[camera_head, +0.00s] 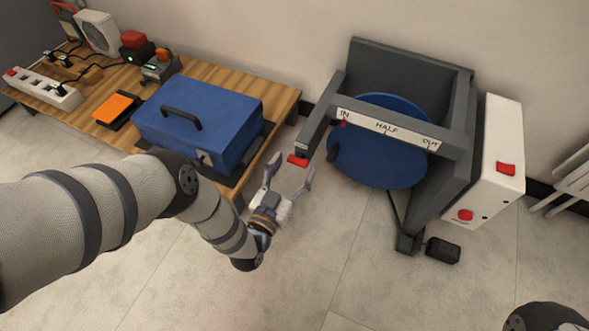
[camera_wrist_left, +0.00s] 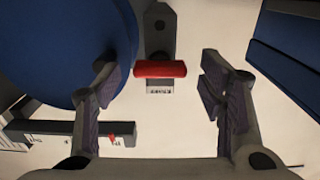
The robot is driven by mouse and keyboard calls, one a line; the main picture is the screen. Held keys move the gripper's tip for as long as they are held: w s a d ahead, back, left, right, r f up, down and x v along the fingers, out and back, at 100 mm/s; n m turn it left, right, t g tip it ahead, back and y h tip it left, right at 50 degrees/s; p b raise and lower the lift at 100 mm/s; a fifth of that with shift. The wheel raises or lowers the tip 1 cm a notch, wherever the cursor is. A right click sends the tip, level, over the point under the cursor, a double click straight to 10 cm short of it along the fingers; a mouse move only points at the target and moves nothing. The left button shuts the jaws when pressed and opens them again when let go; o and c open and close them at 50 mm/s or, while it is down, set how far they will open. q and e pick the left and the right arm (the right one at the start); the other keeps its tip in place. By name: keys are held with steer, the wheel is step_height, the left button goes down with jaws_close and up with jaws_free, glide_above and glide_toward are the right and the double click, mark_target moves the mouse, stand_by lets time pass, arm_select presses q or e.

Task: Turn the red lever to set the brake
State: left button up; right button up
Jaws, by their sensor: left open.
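The red lever (camera_head: 298,160) sticks out at the lower left end of the grey machine frame (camera_head: 318,125). In the left wrist view the red lever (camera_wrist_left: 160,69) lies crosswise on a grey bracket, above a small label that is too blurred to read. My left gripper (camera_head: 289,176) is open, with its fingers on either side of the space just in front of the lever. In the wrist view its fingertips (camera_wrist_left: 160,72) frame the lever from left and right, with gaps on both sides. Only a dark part of my right arm shows at the lower right; its gripper is out of view.
A blue disc (camera_head: 375,170) sits in the frame, behind a bar marked IN, HALF, OUT (camera_head: 388,128). A white box (camera_head: 497,150) with red switches is at the right. A wooden table (camera_head: 283,95) with a blue case (camera_head: 200,115) stands close left of the gripper.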

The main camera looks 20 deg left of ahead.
arm_select(q)
steer(key=shift+w, duration=0.3)
steer(key=c, duration=1.2)
steer(key=shift+o, duration=0.2)
steer(key=shift+r+m, duration=0.1)
steer(key=shift+m, duration=0.2)
steer(key=m+p, duration=0.1)
steer(key=m, duration=0.2)
steer(key=shift+m, duration=0.4)
steer(key=m, duration=0.4)
steer(key=shift+m, duration=0.3)
steer(key=m, duration=0.5)
steer(key=shift+m, duration=2.1)
